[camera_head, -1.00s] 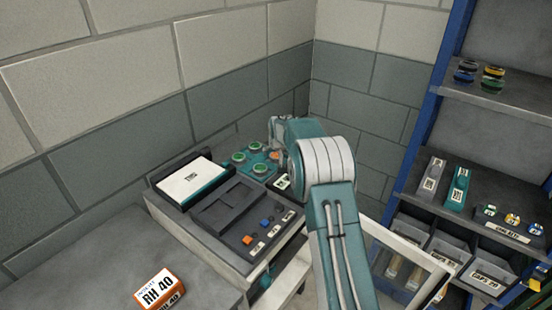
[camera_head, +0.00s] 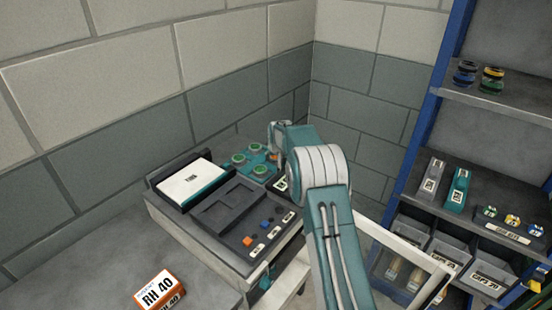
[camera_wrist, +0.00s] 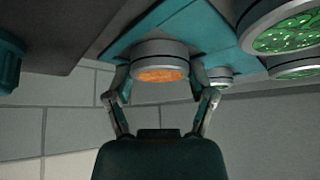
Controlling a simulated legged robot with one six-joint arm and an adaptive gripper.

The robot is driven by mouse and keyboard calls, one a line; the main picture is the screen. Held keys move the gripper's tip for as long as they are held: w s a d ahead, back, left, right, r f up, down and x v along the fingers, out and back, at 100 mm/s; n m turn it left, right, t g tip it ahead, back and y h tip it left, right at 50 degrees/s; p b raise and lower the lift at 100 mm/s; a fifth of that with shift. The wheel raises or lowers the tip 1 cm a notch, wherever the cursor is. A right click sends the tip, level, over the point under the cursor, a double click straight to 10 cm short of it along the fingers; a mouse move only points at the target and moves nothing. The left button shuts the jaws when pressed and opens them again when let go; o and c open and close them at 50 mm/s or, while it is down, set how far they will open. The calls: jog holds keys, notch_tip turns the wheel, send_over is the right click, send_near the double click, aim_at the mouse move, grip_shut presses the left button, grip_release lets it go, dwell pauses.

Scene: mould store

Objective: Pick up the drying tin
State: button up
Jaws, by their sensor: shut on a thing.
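The drying tin (camera_wrist: 160,75) is a round metal tin with orange granules in its top. It is in the wrist view, between the two fingers of my gripper (camera_wrist: 162,92), which is shut on it. Behind it is a teal tray (camera_wrist: 122,38) with several similar tins with green granules (camera_wrist: 290,35). In the head view the orange tin (camera_head: 273,157) shows only as a small patch beside my arm. My wrist hides most of the gripper and part of the tray there. I cannot tell whether the tin is clear of the tray.
A dark device with a white-topped box (camera_head: 190,183) and coloured buttons stands left of my arm. An orange RH 40 box (camera_head: 160,289) lies on the bench at the front. A blue-framed shelf (camera_head: 520,112) with bins is on the right. Walls close off the back.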

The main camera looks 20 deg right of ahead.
jog(key=shift+r, duration=0.3)
notch_tip(320, 180, up, 2)
jog(key=shift+r, duration=0.25)
jog(key=s+a+r, duration=0.2)
jog(key=s+r, duration=0.7)
jog(key=s, duration=0.5)
jog(key=shift+a+r, duration=0.15)
jog(key=shift+r, duration=0.25)
